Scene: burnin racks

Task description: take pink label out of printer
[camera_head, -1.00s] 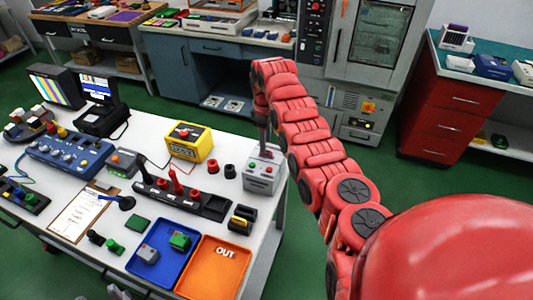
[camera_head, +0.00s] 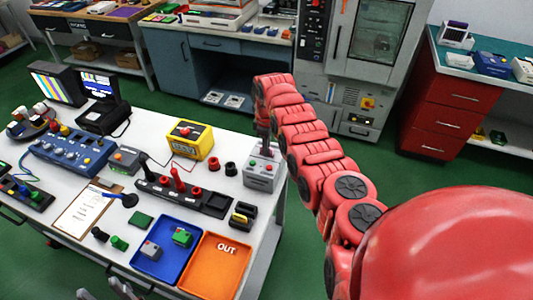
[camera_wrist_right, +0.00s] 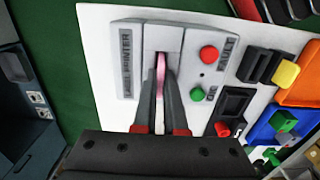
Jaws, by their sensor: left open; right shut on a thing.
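The grey label printer (camera_head: 261,174) stands at the right end of the white table. The right wrist view shows its top (camera_wrist_right: 128,61), with a red and a green button and a dark slot. The pink label (camera_wrist_right: 160,68) is a thin strip upright at the slot, between my right fingertips. My right gripper (camera_wrist_right: 161,76) is shut on it, pointing down at the printer. In the head view my right gripper (camera_head: 264,147) is over the printer, and the label cannot be made out. My left gripper (camera_head: 108,291) is open and empty at the bottom edge, partly cut off.
A black and yellow block (camera_head: 242,215) stands in front of the printer. An orange OUT tray (camera_head: 215,272) and a blue tray (camera_head: 150,266) with small blocks lie nearer. A yellow meter (camera_head: 190,139) and a black strip with red posts (camera_head: 212,201) are left of the printer.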

